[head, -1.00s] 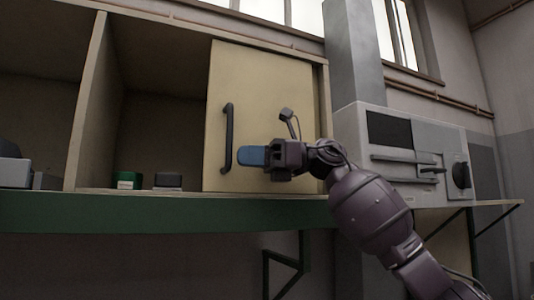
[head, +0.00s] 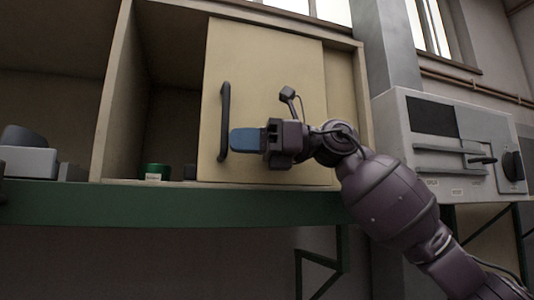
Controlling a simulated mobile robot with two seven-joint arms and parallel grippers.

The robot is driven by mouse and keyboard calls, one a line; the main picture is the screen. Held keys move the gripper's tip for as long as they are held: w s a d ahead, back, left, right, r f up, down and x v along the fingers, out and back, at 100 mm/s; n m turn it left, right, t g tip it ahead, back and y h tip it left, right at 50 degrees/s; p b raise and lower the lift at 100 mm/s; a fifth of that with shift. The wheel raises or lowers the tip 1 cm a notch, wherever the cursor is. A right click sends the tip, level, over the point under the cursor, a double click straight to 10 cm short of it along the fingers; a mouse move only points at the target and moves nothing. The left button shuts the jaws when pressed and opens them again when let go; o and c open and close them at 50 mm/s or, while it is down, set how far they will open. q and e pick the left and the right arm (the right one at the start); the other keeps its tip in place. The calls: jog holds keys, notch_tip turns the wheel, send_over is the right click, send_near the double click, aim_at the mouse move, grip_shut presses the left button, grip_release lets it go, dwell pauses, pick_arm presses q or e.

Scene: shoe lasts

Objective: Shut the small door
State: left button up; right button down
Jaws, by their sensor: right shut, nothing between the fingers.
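The small door is a cream sliding panel (head: 275,80) with a dark vertical bar handle (head: 224,120) near its left edge. It stands in the right bay of the wall cabinet, with a narrow dark opening to its left, so it is partly open. My right gripper (head: 244,141) is shut and empty, in front of the door. Its blue fingertips point left and reach the right side of the handle; they look in contact with it, though the exact touch is hard to tell. My left gripper is not in view.
A green tin (head: 155,172) stands inside the opening, with a dark item beside it. The open left bay holds a grey object (head: 28,161). A green beam (head: 180,205) runs below the cabinet. A grey machine (head: 450,150) with knob and levers stands to the right.

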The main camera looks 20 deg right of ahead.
aim_at(208, 138)
jog(key=a, duration=0.5)
jog(key=shift+a+p, duration=0.3)
jog(key=shift+a, duration=0.05)
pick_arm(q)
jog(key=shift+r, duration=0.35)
pick_arm(e)
jog(key=a, duration=0.9)
jog(key=shift+s+a, duration=0.2)
jog(key=shift+s, duration=0.25)
jog(key=shift+d, duration=0.1)
